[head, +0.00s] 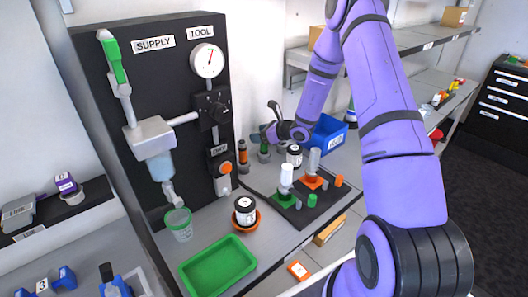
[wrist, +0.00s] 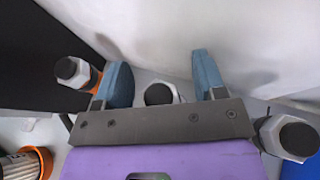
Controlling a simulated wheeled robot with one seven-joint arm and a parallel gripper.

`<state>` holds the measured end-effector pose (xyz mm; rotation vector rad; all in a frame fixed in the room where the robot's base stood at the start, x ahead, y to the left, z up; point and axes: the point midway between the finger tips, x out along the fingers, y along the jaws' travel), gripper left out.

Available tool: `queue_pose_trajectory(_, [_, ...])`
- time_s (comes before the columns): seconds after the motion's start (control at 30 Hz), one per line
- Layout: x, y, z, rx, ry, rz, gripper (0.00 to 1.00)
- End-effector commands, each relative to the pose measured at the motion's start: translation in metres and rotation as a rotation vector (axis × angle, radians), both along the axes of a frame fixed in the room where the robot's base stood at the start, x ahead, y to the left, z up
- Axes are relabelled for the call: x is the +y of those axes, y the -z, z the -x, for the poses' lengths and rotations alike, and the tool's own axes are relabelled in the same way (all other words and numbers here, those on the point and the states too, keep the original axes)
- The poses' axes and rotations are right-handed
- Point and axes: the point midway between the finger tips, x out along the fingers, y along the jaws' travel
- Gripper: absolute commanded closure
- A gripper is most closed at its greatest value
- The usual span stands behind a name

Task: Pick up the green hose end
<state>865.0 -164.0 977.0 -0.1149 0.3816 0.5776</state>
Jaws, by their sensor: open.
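The green hose end (head: 264,153) stands upright at the back of the bench, just right of an orange-banded hose end (head: 242,154). In the wrist view a dark round cap with a pale metal collar (wrist: 159,94) shows between my fingers. By its place beside the orange-banded one (wrist: 76,72) it appears to be the green hose end, though no green shows there. My gripper (wrist: 163,80) is open, its two blue fingers on either side of this cap with gaps to both. In the head view my gripper (head: 266,133) is at the hose end's top; contact cannot be told.
Another dark-capped fitting (wrist: 294,137) stands close to the right of my gripper. The white wall (wrist: 240,35) is close behind. A black supply panel (head: 150,80) rises at left. A blue bin (head: 328,133), a black jar (head: 294,156) and a dark mat (head: 318,205) with fittings are nearby.

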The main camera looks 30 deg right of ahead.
Motion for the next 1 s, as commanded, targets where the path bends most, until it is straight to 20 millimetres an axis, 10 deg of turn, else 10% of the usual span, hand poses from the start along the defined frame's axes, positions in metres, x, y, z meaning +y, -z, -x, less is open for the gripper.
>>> queue_pose_trajectory(0.33, [0.000,0.000,0.000,0.000,0.000,0.000,1.00])
queue_pose_trajectory(1.0, [-0.006,-0.031,-0.003,-0.003,-0.006,0.001,1.00])
